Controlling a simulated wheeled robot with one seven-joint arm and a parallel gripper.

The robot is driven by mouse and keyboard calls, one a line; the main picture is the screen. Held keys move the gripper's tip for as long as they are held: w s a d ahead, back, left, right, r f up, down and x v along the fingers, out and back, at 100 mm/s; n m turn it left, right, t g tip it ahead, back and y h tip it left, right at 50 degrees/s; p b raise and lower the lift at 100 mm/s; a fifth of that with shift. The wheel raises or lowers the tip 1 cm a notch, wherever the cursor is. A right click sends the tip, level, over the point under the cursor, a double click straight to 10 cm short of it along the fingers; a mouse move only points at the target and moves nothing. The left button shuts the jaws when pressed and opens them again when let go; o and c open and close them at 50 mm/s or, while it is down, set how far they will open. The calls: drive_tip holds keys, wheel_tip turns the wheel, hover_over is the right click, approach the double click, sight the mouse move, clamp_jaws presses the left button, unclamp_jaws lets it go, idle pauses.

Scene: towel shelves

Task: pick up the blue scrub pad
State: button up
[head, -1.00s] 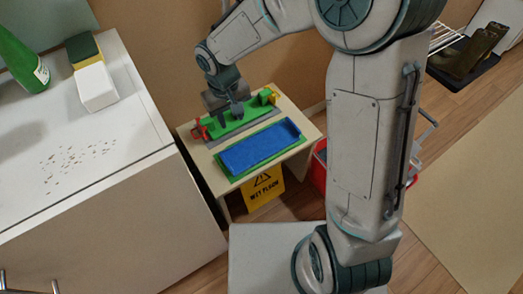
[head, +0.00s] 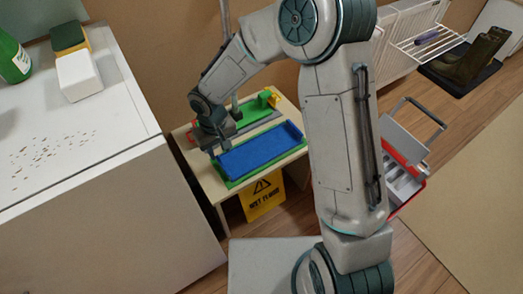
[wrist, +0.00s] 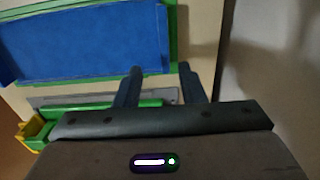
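The blue scrub pad (head: 258,151), a long flat blue slab, lies on a green base on the small wooden table (head: 232,179). Its far right end looks raised. In the wrist view the pad (wrist: 85,45) fills the upper left. My gripper (head: 220,149) is at the pad's left end in the head view, pointing down. Its fingers (wrist: 160,78) are apart with nothing between them, and the gap lines up with the pad's end edge. I cannot tell whether a fingertip touches the pad.
A second green piece (head: 255,111) with a yellow part lies behind the pad. A white counter (head: 90,130) with a green bottle (head: 14,60) and a sponge (head: 68,38) stands left. A yellow wet-floor sign (head: 262,197) is below the table. A red caddy (head: 405,170) is right.

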sight(220, 161)
drive_tip(key=f, duration=0.1)
drive_tip(key=f+b, duration=0.1)
drive_tip(key=f, duration=0.1)
drive_tip(key=f+b, duration=0.1)
drive_tip(key=f, duration=0.1)
drive_tip(key=shift+a, duration=0.3)
drive_tip(key=shift+r, duration=0.15)
clamp_jaws()
drive_tip(key=shift+r, duration=0.1)
